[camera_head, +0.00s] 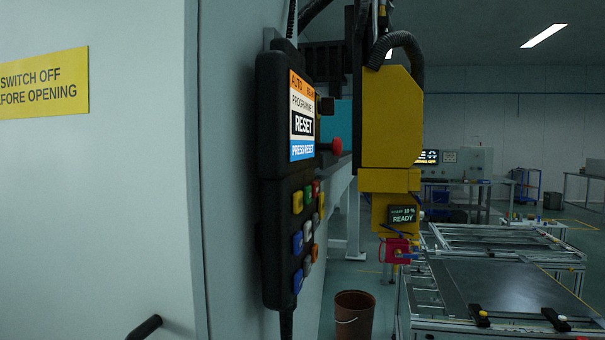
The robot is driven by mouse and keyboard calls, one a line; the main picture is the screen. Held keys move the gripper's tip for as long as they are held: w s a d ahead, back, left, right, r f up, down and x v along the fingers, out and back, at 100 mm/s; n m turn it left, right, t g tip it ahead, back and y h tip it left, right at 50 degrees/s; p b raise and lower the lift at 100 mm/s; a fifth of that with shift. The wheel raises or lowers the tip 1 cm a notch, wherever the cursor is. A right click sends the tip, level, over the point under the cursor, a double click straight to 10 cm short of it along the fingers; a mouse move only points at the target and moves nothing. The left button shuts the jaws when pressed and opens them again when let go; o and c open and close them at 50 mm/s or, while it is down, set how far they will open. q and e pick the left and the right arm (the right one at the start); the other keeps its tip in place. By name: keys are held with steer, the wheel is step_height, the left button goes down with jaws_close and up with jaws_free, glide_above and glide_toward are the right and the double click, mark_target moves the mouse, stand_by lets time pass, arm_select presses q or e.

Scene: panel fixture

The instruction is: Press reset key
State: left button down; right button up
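A black control pendant (277,180) hangs on the side of a pale cabinet, seen at a steep angle. Its screen (302,118) shows an orange "AUTO" bar, "PROGRAMME", a large "RESET" on black and a blue "PRESS RESET" bar. Below the screen is a keypad with several coloured keys: a yellow key (297,202), a green key (307,194), a red key (316,188), a blue key (297,243), an orange key (314,253) and others. No label on the keys is readable, so I cannot tell which is reset. Neither gripper is in view.
A red knob (337,146) sticks out right of the screen. A yellow machine head (391,125) with a "READY" display (402,214) hangs to the right. A brown bucket (354,315) stands on the floor. A black handle (145,328) is at lower left.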

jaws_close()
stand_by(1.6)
